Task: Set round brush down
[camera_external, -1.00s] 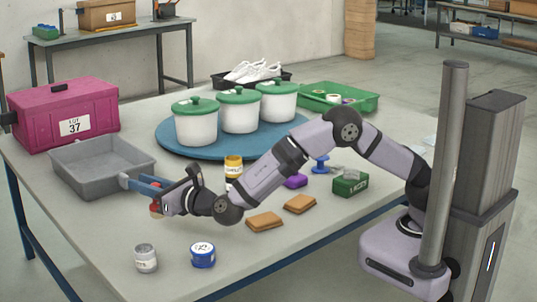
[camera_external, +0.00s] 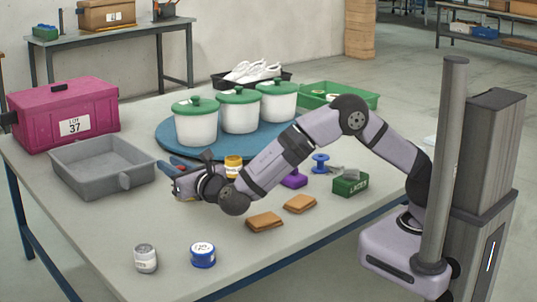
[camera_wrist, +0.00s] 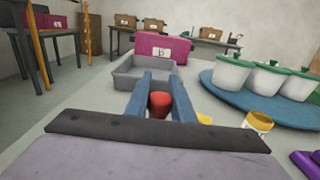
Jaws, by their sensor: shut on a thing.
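My gripper (camera_external: 170,166) is raised over the table, just right of the grey tray and near the blue round mat. In the wrist view, its two blue fingers (camera_wrist: 160,80) are shut on a red, round-ended thing (camera_wrist: 160,104), which I take to be the round brush. Only its red end shows clearly; the rest is hidden between and below the fingers. In the external view the brush is hidden or too small to make out.
The empty grey tray (camera_external: 69,178) sits before the magenta box (camera_external: 64,120). White pots with green lids stand on the blue mat (camera_external: 168,146).

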